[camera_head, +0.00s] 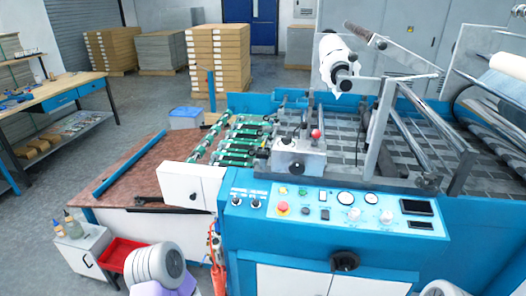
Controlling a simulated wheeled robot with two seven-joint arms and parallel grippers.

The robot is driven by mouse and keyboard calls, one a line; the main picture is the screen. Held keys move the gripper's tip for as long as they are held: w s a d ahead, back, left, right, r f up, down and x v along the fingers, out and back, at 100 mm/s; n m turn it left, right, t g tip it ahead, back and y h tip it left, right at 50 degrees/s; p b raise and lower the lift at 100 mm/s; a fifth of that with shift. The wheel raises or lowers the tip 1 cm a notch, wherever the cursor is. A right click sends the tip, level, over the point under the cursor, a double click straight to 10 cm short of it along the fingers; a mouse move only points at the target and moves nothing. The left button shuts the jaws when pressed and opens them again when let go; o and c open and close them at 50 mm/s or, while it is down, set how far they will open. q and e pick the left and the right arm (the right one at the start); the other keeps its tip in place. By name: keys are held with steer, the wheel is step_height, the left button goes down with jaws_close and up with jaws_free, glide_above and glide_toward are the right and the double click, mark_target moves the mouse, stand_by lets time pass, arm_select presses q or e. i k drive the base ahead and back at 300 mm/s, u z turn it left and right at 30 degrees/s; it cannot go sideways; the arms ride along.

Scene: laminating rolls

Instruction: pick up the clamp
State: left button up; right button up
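I cannot make out the clamp for sure in the head view. Several small dark and blue items (18,100) lie on the wooden workbench (55,88) at the far left, too small to name. A small dark-knobbed grey box (298,158) with a red button sits on the laminating machine (345,205). Pale rounded parts at the bottom edge, left of centre and at right, look like my own arms. Neither gripper's fingers show, so I cannot tell where they are relative to the clamp.
The blue machine with its control panel fills the right side. A brown table (130,175) adjoins it at left. A white cabinet (85,250) with bottles and a red bin (120,256) stand at lower left. Box stacks (217,60) stand behind. Grey floor is free at left.

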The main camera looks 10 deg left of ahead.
mark_target(262, 150)
steer(key=u, duration=2)
steer(key=i, duration=1.95)
steer(key=z, duration=1.35)
